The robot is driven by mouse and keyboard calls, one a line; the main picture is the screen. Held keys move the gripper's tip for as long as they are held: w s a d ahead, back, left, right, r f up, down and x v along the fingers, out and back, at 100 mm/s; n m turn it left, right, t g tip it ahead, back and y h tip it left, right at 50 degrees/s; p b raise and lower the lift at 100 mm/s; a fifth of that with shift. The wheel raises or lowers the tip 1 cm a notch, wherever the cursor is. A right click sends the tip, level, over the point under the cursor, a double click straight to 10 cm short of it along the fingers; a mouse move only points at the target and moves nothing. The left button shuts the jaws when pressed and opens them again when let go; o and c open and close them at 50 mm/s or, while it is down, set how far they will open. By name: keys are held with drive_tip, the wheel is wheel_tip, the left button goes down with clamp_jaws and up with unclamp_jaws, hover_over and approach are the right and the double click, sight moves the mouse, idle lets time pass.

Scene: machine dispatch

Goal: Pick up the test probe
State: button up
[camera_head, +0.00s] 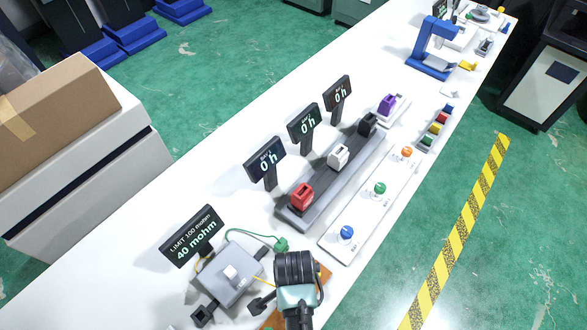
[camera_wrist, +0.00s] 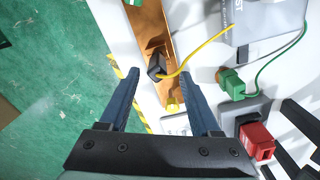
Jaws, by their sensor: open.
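The test probe appears in the wrist view as a black block-like body (camera_wrist: 156,64) with a yellow cable. It lies on an orange-brown board (camera_wrist: 152,22). A small yellow piece (camera_wrist: 172,105) shows below it, between the fingers; I cannot tell if it is part of the probe. My gripper (camera_wrist: 163,80) is open and empty, one finger on each side, with the probe body near the fingertip line. I cannot tell the height gap.
The grey tester box (camera_head: 228,274) stands close by, its green clip (camera_head: 281,244) on a green wire. A grey rack holds a red block (camera_head: 302,197), a white one (camera_head: 338,155) and a black one (camera_head: 368,123). A button panel (camera_head: 362,215) lies beside it. Floor borders the bench.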

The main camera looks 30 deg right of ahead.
drive_tip(key=shift+s+f, duration=0.2)
drive_tip(key=shift+f, duration=0.15)
drive_tip(key=shift+a+f+p, duration=0.1)
drive_tip(key=shift+f+p, duration=0.45)
drive_tip(key=shift+f, duration=1.75)
clamp_jaws()
